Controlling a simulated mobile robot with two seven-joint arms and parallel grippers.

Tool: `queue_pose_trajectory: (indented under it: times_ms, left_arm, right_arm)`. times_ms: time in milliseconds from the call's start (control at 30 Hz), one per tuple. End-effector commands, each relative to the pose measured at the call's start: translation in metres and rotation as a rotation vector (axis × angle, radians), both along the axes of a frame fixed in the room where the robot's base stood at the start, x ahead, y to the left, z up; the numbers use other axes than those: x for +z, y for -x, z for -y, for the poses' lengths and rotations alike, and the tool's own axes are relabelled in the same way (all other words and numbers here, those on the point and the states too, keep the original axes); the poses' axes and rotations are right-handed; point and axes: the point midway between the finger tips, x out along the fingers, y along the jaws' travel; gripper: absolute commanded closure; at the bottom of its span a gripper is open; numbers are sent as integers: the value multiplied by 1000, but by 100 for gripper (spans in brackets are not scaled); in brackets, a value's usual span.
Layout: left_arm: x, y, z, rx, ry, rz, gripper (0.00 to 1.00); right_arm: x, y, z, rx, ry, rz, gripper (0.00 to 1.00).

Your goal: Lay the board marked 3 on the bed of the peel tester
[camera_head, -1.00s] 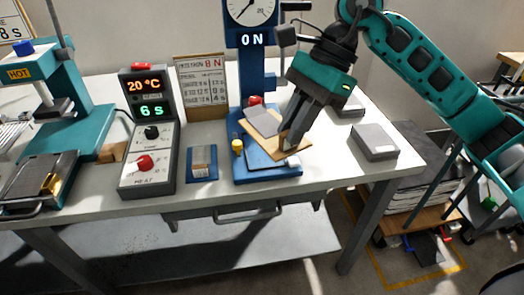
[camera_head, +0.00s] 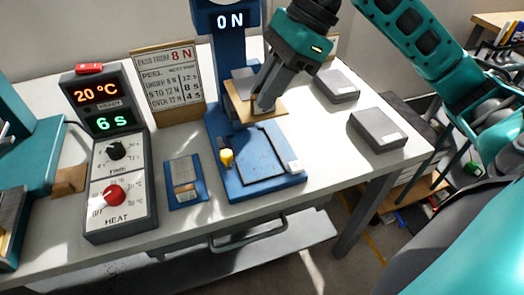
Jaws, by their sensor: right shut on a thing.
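The peel tester is blue, with a column whose display (camera_head: 231,20) reads 0 N. Its bed (camera_head: 254,158) is a bare blue plate with a dark outline at the foot of the column. My right gripper (camera_head: 262,106) is shut on a light brown board (camera_head: 239,110) with a grey sheet on its left part. The board is just in front of the column, behind the bare front part of the bed; I cannot tell how high it is above it. No number is readable on the board. My left gripper is not in view.
A yellow knob (camera_head: 227,157) stands at the bed's left edge. A control box (camera_head: 118,170) showing 20 °C and 6 s and a small blue block (camera_head: 185,182) are to the left. Two grey blocks (camera_head: 377,130) (camera_head: 337,86) lie to the right. A sign (camera_head: 170,83) stands behind.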

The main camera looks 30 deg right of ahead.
Motion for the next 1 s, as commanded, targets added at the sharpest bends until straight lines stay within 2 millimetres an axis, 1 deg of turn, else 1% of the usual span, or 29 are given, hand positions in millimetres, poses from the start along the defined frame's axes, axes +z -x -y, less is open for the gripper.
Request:
queue_pose_trajectory:
  times_ms: [33,200,300,400,667,833,900,1000]
  left_arm:
    - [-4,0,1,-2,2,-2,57]
    - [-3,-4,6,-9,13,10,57]
    - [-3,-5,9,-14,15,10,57]
    - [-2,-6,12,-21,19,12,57]
    - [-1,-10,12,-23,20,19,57]
    - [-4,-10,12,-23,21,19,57]
    - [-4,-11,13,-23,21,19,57]
    - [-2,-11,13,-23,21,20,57]
  right_arm:
    - [-18,1,0,0,1,-6,100]
    - [-63,1,0,0,-1,-7,100]
    - [-85,1,0,-1,-1,-5,100]
    - [-101,1,0,-1,-1,-3,100]
    - [-120,0,0,0,0,0,100]
    - [-145,0,0,-1,-2,-2,100]
    - [-150,0,0,0,0,1,100]
    - [-149,0,0,0,1,2,100]
